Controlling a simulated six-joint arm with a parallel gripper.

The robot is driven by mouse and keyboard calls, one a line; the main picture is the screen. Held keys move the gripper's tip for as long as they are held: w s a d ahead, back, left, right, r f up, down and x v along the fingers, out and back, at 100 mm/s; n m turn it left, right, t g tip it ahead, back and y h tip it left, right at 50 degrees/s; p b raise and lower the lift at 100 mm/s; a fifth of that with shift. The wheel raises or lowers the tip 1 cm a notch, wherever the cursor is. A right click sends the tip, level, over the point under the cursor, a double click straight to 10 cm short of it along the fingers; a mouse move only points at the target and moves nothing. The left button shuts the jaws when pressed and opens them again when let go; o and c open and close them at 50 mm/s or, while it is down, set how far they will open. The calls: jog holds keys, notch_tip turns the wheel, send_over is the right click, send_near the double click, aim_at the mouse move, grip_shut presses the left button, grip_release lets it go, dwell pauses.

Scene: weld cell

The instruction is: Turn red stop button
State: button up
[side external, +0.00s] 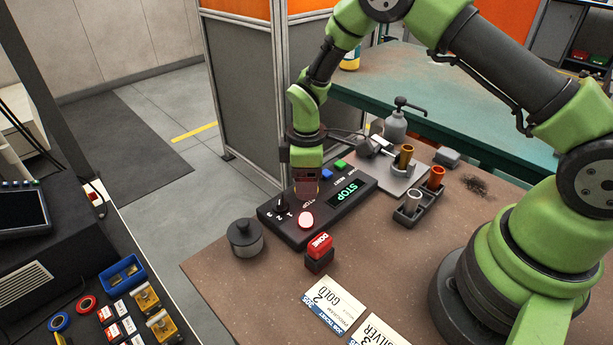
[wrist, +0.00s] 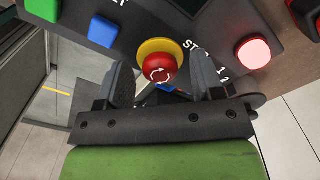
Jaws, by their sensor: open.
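The red stop button (wrist: 160,68) is a round mushroom head with white turning arrows, on a yellow ring, in the wrist view. It sits on the dark control panel (side external: 345,208). My gripper (wrist: 163,77) is open, with one dark finger on each side of the button and nothing held. Whether the fingers touch the button I cannot tell. In the side view my gripper (side external: 306,188) points down over the panel and hides most of the button. The panel's display (side external: 347,192) reads STOP in green.
A lit pinkish button (side external: 305,220) and a dark selector knob (side external: 281,204) are near my gripper. Blue (side external: 327,174) and green (side external: 340,164) buttons sit behind. A red DONE block (side external: 320,246), dark round pot (side external: 244,238) and cards (side external: 332,302) lie in front.

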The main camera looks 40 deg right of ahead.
jog(key=shift+c, duration=0.2)
jog(key=c, duration=0.9)
jog(key=shift+m, duration=3.5)
jog(key=o, duration=0.9)
jog(key=shift+o, duration=0.2)
